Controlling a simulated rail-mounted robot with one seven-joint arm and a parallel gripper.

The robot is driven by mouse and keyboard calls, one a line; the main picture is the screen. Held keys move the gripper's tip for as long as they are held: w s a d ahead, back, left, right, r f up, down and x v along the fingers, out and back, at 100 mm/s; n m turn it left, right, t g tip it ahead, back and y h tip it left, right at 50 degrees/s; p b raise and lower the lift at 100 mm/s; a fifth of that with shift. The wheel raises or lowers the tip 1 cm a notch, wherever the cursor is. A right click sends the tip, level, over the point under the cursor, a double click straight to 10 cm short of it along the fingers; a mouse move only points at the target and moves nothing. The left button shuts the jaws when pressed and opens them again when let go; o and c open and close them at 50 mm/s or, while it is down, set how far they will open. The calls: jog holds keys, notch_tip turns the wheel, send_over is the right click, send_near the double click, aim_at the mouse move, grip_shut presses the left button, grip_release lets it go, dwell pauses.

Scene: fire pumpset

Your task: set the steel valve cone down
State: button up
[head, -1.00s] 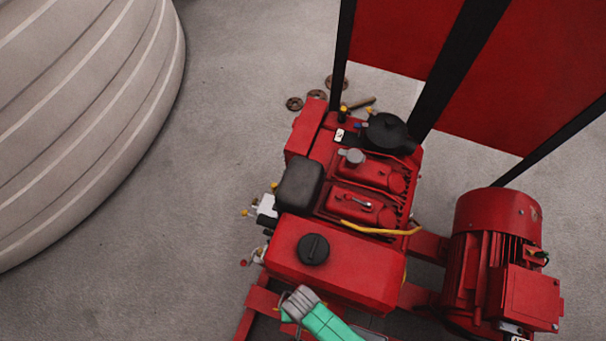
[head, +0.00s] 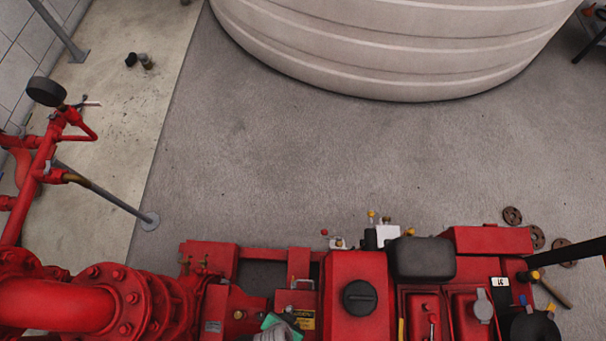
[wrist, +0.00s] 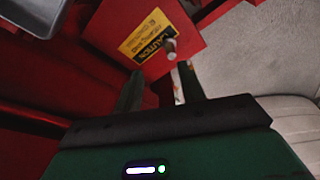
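My gripper (wrist: 160,88) is at the lower middle of the wrist view, with its two dark green fingers spread apart. No object is clearly clamped between them. Beyond the fingertips are a short grey cylindrical end (wrist: 170,48) and a pale, rust-marked strip (wrist: 178,84), close to the right finger. I cannot tell whether either belongs to the steel valve cone. I cannot make the cone out for certain in either view. In the head view, only part of my green and grey arm shows at the bottom edge; the fingers are hidden there.
A yellow caution label (wrist: 147,37) is on a red panel ahead of the gripper. The red pumpset, with a red tank (head: 357,270) and black cap, fills the bottom of the head view. Flanged red pipe (head: 60,303) stands left. Open floor (head: 300,160) reaches the ribbed tank (head: 390,50).

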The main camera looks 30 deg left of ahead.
aim_at(289, 310)
jog(key=shift+n, duration=0.7)
jog(key=f+b, duration=0.1)
jog(key=f, duration=0.1)
jog(key=w+a+f+b, duration=0.1)
jog(key=f, duration=0.1)
jog(key=w+a+f+b, duration=0.1)
jog(key=f, duration=0.1)
jog(key=shift+w+f, duration=0.2)
jog(key=shift+f, duration=0.1)
jog(key=shift+w+f, duration=0.1)
jog(key=shift+f, duration=0.25)
jog(key=shift+c, duration=0.2)
grip_shut()
